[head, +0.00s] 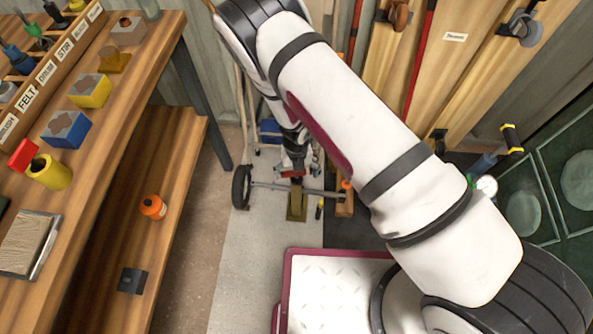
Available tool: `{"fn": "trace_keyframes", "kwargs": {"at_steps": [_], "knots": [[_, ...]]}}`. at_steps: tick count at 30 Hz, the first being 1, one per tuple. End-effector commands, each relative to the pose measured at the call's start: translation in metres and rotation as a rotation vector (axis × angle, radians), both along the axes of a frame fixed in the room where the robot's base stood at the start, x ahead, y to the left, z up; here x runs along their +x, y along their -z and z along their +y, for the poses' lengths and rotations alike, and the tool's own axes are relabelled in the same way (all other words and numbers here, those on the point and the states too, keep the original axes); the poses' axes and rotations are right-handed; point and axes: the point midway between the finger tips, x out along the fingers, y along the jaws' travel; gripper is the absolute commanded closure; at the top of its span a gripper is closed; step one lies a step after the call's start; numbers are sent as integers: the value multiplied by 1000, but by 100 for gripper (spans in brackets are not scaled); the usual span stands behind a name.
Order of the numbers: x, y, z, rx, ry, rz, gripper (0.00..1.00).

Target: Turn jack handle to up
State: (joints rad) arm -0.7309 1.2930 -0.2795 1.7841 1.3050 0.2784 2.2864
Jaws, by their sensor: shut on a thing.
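My arm reaches down from the upper middle of the head view to the floor past the workbench. My gripper (294,166) is small and far off there, pointing down and shut on the jack handle (293,174), of which a small red part shows. The rest of the handle is hidden by the gripper or too small to make out. Below it are a grey horizontal bar (318,192) and an olive-brown base piece (297,208) on the floor. The handle's exact angle cannot be told.
A black wheel (241,187) stands at the bar's left end, and a wooden block (344,205) at its right. The wooden workbench (150,90) with a lower shelf (170,210) is on the left. Planks and tools line the back wall. Pale floor (260,240) lies clear in front.

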Motion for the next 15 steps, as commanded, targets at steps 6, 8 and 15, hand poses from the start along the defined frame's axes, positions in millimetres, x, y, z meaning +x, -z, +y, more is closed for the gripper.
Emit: {"fn": "trace_keyframes", "kwargs": {"at_steps": [6, 8, 15], "knots": [[0, 0, 0, 0, 139, 0, 41], [0, 0, 0, 0, 169, 0, 41], [0, 0, 0, 1, 244, 1, 41]]}}
